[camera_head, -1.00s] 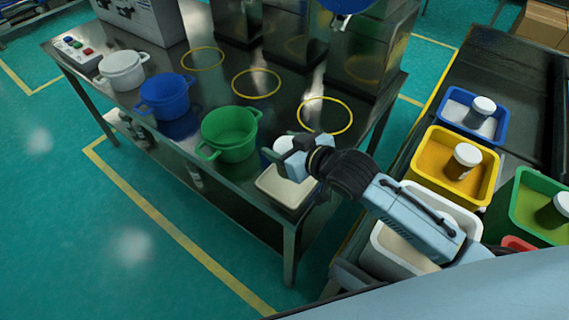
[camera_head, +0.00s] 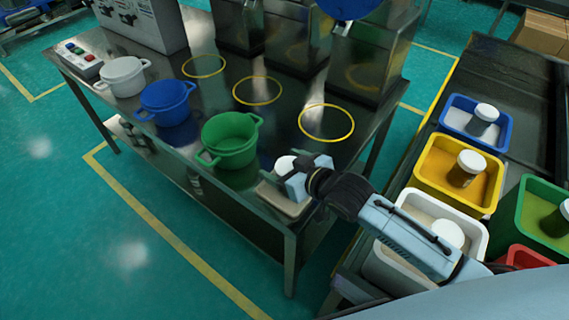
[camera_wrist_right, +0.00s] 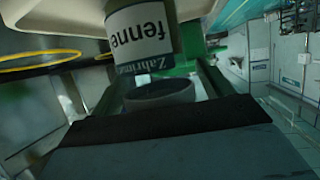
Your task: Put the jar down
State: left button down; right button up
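The jar has a white lid (camera_head: 286,163) and shows in the head view at the left side of my right gripper (camera_head: 298,180). The gripper appears shut on the jar, just above a beige tray (camera_head: 284,202) at the near corner of the steel table. The gripper covers most of the jar's body in that view. In the right wrist view the jar (camera_wrist_right: 142,38) shows a pale label with dark print reading "fenne". I cannot tell whether the jar touches the tray. My left gripper is not in view.
A green pot (camera_head: 230,142), a blue pot (camera_head: 165,103) and a white pot (camera_head: 122,77) stand along the table's front edge. Yellow rings (camera_head: 326,123) mark the table behind them. At right, blue, yellow, white and green bins hold lidded jars (camera_head: 467,167).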

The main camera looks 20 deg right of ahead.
jog(key=shift+r, duration=0.1)
jog(key=shift+s+d+r, duration=0.1)
jog(key=shift+s+r, duration=0.05)
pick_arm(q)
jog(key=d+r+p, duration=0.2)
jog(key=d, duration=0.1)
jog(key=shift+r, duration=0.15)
pick_arm(e)
jog(key=v, duration=1.1)
jog(key=shift+s+d, duration=0.2)
jog(key=shift+s, duration=0.05)
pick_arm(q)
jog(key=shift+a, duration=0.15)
